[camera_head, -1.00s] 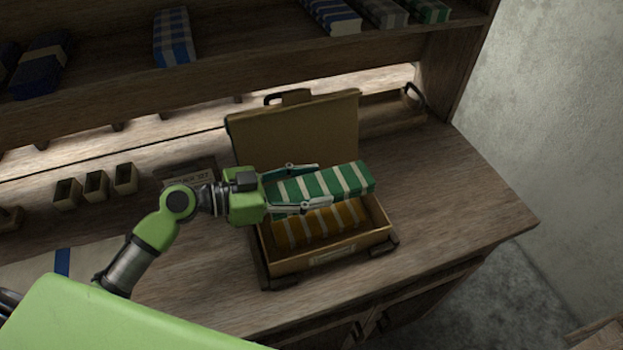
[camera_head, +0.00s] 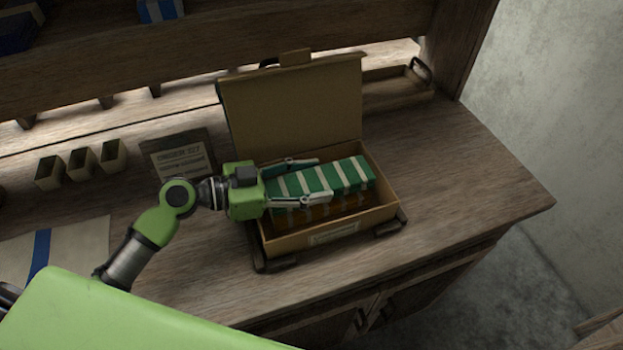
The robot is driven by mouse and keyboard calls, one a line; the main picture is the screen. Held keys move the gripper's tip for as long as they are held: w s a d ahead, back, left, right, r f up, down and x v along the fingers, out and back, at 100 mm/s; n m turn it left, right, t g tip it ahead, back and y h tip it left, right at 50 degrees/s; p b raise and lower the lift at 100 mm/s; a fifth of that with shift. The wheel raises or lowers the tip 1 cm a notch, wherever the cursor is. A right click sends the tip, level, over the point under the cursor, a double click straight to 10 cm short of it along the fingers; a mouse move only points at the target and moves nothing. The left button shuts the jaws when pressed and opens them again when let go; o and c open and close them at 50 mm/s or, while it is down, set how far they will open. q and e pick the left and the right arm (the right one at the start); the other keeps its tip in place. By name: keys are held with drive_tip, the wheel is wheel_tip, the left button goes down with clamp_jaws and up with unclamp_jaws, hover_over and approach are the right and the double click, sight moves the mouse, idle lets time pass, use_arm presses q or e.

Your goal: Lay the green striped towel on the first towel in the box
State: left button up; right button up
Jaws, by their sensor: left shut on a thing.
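The green and white striped towel (camera_head: 336,178) is held between the fingers of my left gripper (camera_head: 312,181). The gripper comes in from the left and is shut on the towel's near end. The towel is over the open cardboard box (camera_head: 335,241), roughly level with its rim. The first towel, orange striped (camera_head: 318,214), lies in the box below it, mostly hidden by the green one. I cannot tell whether the two towels touch. The box lid (camera_head: 292,110) stands open at the back. My right gripper is not in view.
The box sits on a dark-handled tray (camera_head: 276,264) on the wooden bench (camera_head: 465,190). A label card (camera_head: 180,155) and several small open holders (camera_head: 82,163) stand to the left. A shelf (camera_head: 200,45) runs behind. The bench is clear to the right.

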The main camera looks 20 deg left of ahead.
use_arm(q)
drive_tip(key=o, duration=1.2)
drive_tip(key=shift+o, duration=0.2)
drive_tip(key=shift+s+a, duration=0.15)
drive_tip(key=shift+a, duration=0.15)
drive_tip(key=v, duration=1.1)
drive_tip(key=shift+s, duration=0.15)
drive_tip(key=shift+a+r, duration=0.15)
